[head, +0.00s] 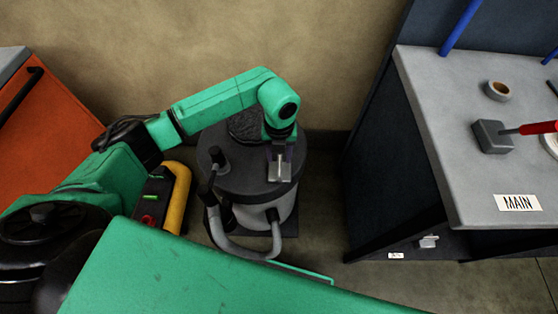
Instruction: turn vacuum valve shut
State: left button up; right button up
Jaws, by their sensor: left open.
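No part is clearly marked as the vacuum valve. A grey block with a red handle (538,128) lies or is mounted on the grey bench top (440,120), behind a label reading MAIN (517,202). A small pale metal fitting (428,241) sits low on the bench's front, beside a small white tag (396,256) too small to read. My left gripper (280,172) is open and points down over the lid of a dark-topped vacuum canister (215,190), well left of the bench. I cannot tell whether it touches the lid. My right gripper is out of view.
The canister has a grey hose (235,247) at its front. A roll of tape (498,91) lies on the bench, near blue posts (460,28). An orange cabinet (50,125) stands at left. Floor shows between canister and bench.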

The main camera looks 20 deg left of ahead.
aim_at(280, 165)
pick_arm(q)
notch_tip(280, 165, down, 4)
jog(key=shift+r, duration=0.2)
jog(key=shift+d+f, duration=0.1)
jog(key=shift+f, duration=0.4)
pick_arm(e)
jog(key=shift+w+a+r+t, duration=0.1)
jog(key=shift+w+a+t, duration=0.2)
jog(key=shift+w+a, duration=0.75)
pick_arm(q)
grip_shut()
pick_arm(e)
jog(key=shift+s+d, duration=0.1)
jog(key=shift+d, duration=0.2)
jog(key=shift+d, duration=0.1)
